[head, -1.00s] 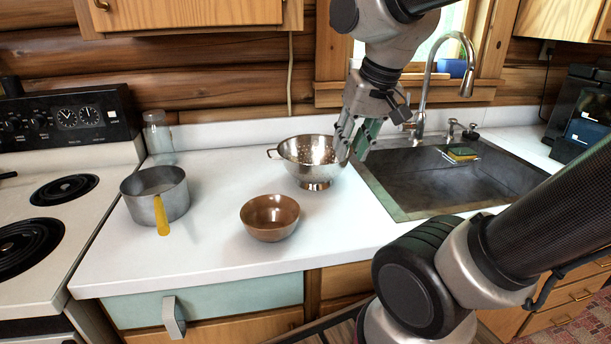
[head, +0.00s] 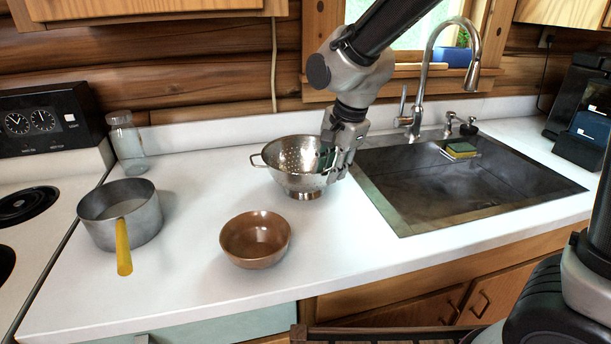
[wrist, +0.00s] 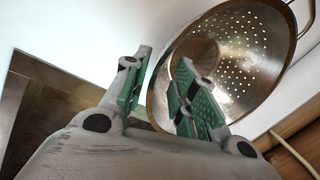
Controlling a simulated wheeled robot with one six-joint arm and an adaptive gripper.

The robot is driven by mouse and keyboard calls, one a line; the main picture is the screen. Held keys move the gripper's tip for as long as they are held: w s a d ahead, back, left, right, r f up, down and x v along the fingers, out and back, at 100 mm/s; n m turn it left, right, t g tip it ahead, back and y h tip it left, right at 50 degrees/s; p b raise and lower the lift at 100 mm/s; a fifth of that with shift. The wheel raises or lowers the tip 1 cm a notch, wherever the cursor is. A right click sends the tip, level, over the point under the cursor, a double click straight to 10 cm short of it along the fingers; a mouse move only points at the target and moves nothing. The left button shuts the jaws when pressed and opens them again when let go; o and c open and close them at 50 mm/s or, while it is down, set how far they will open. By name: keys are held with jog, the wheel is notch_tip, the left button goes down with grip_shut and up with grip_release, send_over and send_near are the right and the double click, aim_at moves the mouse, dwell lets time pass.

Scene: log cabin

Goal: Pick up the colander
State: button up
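The colander (head: 285,160) is a shiny metal bowl with holes, standing upright on the white counter left of the sink. My gripper (head: 332,166) is at its right rim, pointing down. In the wrist view the colander (wrist: 245,50) fills the upper right. My gripper's green-padded fingers (wrist: 160,78) are apart there, one over the bowl's inside and one outside the rim, with the near rim between them. I see a gap beside the wall and cannot tell whether either finger touches it.
A brown bowl (head: 255,240) stands in front of the colander. A grey saucepan (head: 122,220) with a yellow handle stands to the left, and a glass jar (head: 126,145) behind it. The sink (head: 455,185) and tall faucet (head: 420,90) are to the right.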

jog(key=shift+w+a+f, duration=0.15)
jog(key=shift+f, duration=0.55)
grip_shut()
jog(key=shift+a+r, duration=0.1)
